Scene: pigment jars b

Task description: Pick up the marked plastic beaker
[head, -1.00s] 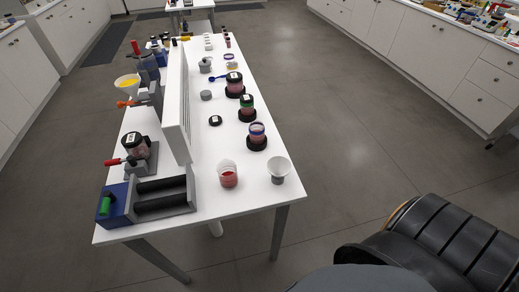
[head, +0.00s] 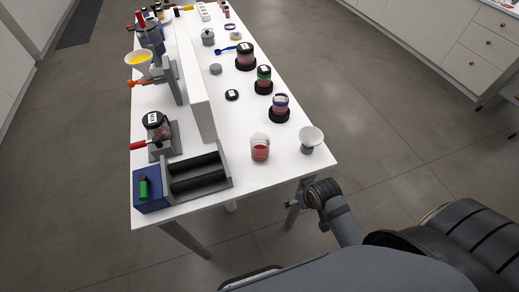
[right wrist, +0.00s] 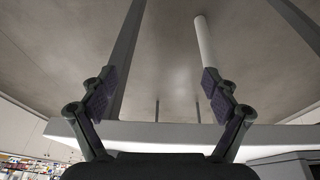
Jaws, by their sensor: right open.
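The beaker (head: 260,147) is a clear cup with red content, standing upright near the front right part of the white table in the head view. Any mark on it is too small to read. In the head view my right arm comes in at the lower right, in front of the table, apart from the beaker. My left gripper is not in view.
A roller machine (head: 195,175) sits at the table's front left, with a white upright panel (head: 198,95) behind it. Several jars on black bases, including a blue-rimmed jar (head: 280,107), line the right side. The tabletop around the beaker is mostly clear.

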